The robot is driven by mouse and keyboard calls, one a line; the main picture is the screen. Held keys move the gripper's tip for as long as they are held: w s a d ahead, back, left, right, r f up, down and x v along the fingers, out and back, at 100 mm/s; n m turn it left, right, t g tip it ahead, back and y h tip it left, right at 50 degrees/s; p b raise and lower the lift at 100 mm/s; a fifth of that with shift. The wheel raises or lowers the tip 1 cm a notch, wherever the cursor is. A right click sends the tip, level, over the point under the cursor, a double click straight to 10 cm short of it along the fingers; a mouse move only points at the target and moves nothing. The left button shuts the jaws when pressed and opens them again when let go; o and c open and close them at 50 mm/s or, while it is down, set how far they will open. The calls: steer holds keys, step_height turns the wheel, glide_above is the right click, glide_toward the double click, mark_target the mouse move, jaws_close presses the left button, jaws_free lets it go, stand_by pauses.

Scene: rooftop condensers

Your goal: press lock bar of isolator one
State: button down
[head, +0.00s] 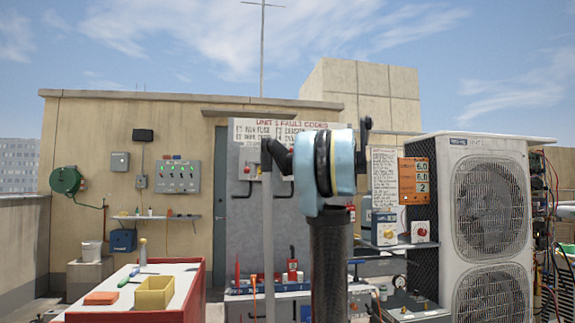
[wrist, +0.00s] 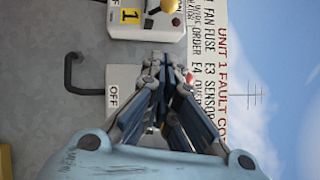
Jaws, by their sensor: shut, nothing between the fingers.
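A pale plate marked OFF (wrist: 114,94) lies beside and partly behind the fingers. A small red part shows beside the fingertips. I cannot tell which part is the lock bar, nor whether the fingers touch anything. In the head view my wrist hides the fingers.
The fault code sign (wrist: 222,60) is right of the fingers. A dark bent bar (wrist: 72,75) stands out from the grey panel (wrist: 50,110). In the head view a red cart (head: 190,302) is front left and a condenser (head: 437,200) stands right.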

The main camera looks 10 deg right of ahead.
steer(key=s+a+x, duration=0.1)
steer(key=a+x, duration=0.1)
steer(key=x, duration=1)
steer(key=shift+s+a+r, duration=0.15)
steer(key=shift+s, duration=0.2)
